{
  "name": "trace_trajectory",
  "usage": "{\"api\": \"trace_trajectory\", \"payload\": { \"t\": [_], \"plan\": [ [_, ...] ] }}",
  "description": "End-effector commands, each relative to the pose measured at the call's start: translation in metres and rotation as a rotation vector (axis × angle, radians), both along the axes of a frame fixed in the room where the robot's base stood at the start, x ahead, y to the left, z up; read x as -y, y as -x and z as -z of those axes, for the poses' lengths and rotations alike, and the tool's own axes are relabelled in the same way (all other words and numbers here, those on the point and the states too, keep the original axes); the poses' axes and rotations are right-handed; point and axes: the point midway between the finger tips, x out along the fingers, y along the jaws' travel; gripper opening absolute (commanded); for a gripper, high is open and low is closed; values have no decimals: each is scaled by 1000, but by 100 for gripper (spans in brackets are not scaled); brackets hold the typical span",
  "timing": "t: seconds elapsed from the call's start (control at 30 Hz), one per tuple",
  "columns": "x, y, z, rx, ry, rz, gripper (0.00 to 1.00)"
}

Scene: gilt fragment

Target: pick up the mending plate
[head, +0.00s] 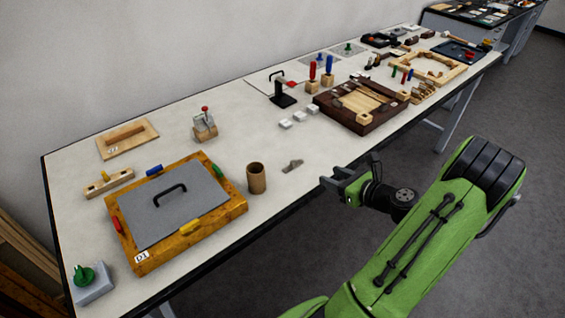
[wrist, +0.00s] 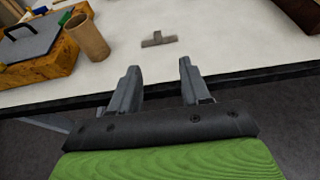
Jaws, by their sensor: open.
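The mending plate is most likely the small flat grey T-shaped piece (head: 292,166) lying on the white table near its front edge, right of a cardboard-brown tube. It also shows in the wrist view (wrist: 158,40), beyond and between the fingertips. My gripper (head: 328,183) is at the table's front edge, to the right of the piece and apart from it. In the wrist view my gripper (wrist: 158,70) has its two fingers spread with nothing between them.
The brown tube (head: 257,178) stands upright left of the piece. Further left is a wooden frame (head: 235,207) with a grey handled panel. White blocks (head: 299,116) and a dark wooden tray (head: 330,115) lie behind and right. The table around the piece is clear.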

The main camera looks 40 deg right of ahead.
Motion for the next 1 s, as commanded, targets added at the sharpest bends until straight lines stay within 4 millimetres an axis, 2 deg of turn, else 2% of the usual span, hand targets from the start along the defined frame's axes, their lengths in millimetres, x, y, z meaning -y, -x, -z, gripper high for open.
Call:
{"api": "trace_trajectory", "payload": {
  "t": [0.3,0.57,0.7,0.83,1.0],
  "plan": [
    [-5,-72,28,1,2,-10,47],
    [-6,-106,39,0,3,-9,47],
    [-7,-132,49,0,3,-10,47],
    [-7,-145,53,0,3,-6,47],
    [-7,-146,52,-1,2,-5,47]
  ]
}}
